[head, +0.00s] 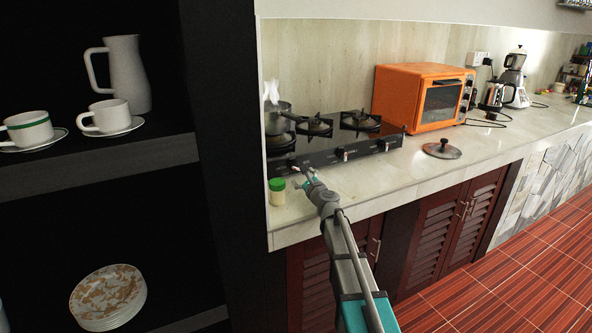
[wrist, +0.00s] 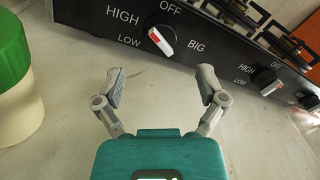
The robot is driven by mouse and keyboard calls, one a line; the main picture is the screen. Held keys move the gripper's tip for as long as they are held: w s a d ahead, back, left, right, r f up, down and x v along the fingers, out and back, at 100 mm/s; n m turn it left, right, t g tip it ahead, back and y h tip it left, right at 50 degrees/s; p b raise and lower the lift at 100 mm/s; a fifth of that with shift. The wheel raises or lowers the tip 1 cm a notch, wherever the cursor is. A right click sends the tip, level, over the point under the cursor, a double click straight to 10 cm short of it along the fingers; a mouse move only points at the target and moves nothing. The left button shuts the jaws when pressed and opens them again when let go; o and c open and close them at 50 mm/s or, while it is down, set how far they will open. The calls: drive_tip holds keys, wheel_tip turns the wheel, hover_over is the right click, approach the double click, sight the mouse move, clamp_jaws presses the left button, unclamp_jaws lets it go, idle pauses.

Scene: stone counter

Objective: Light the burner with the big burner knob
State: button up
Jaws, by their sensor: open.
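The big burner knob (wrist: 162,40) is white with a red mark, on the black front panel of the stove (head: 325,158), beside the word BIG. Its red mark points up and left, between HIGH and OFF. My gripper (wrist: 162,86) is open and empty. Its two fingers point toward the knob, one on either side of its line, and stay short of it. In the head view my gripper (head: 303,177) is at the left front of the stove and partly covers that knob. I see no flame on the burners.
A green-lidded jar (wrist: 14,85) stands close to the left of my gripper. Another knob (wrist: 268,82) is to the right on the panel. A pot lid (head: 442,149) lies right of the stove.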

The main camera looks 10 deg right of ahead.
sight(297, 170)
drive_tip(key=x, duration=0.6)
drive_tip(key=shift+w, duration=0.3)
drive_tip(key=c, duration=1.2)
drive_tip(key=shift+o, duration=0.2)
drive_tip(key=shift+n, duration=0.3)
drive_tip(key=shift+n+b, duration=0.35)
drive_tip(key=shift+n, duration=2.15)
drive_tip(key=o, duration=1.2)
drive_tip(key=shift+c, duration=0.2)
drive_tip(key=shift+m, duration=0.4)
